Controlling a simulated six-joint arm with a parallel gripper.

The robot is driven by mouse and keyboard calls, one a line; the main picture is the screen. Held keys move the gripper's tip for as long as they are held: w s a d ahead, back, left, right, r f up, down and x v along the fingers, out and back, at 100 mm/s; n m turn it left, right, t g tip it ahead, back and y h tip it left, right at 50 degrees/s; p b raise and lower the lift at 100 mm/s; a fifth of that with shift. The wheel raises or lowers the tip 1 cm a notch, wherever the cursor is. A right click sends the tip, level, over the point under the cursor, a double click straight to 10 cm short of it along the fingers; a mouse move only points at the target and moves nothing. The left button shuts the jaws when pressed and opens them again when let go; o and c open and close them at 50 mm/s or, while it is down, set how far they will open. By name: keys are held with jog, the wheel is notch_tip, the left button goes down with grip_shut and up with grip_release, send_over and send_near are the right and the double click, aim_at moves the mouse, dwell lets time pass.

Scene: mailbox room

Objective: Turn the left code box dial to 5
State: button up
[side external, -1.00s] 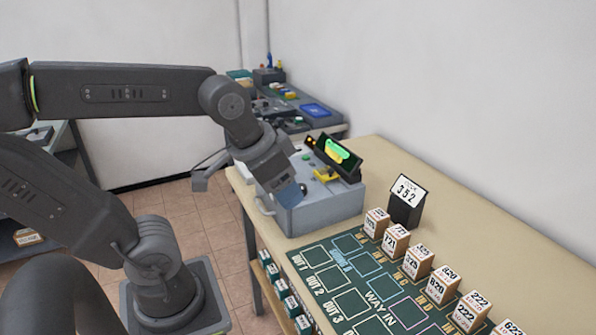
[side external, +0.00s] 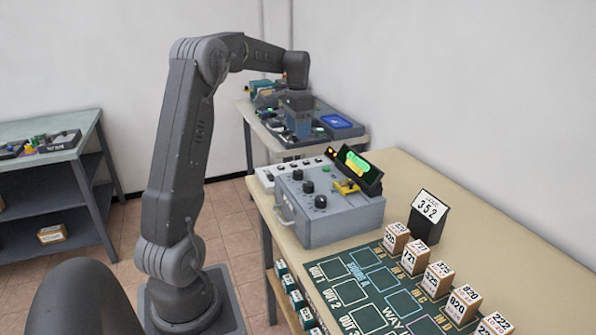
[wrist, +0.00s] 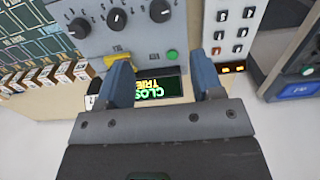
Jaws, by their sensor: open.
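The grey code box (side external: 335,220) stands on the beige table. Three black dials sit in a row on its top: the far one (side external: 297,174), the middle one (side external: 308,187) and the near one (side external: 320,202). In the wrist view the dials (wrist: 79,28), (wrist: 117,19) and (wrist: 160,10) run along the top edge, with numbers too small to read surely. My gripper (side external: 300,130) is raised beyond the code box, apart from the dials. In the wrist view its two blue fingers (wrist: 163,68) are apart with nothing held between them.
A lit display (side external: 357,166), a yellow lever (side external: 346,187) and a green button (wrist: 172,54) are on the code box. A white button panel (wrist: 230,28) is beside it. A card stand (side external: 430,213) and several numbered boxes (side external: 440,277) stand on the table.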

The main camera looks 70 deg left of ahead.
aim_at(298, 171)
notch_tip(298, 171, down, 14)
jog(key=shift+r, duration=0.25)
dwell(0.3)
jog(key=c, duration=0.9)
jog(key=shift+c, duration=0.2)
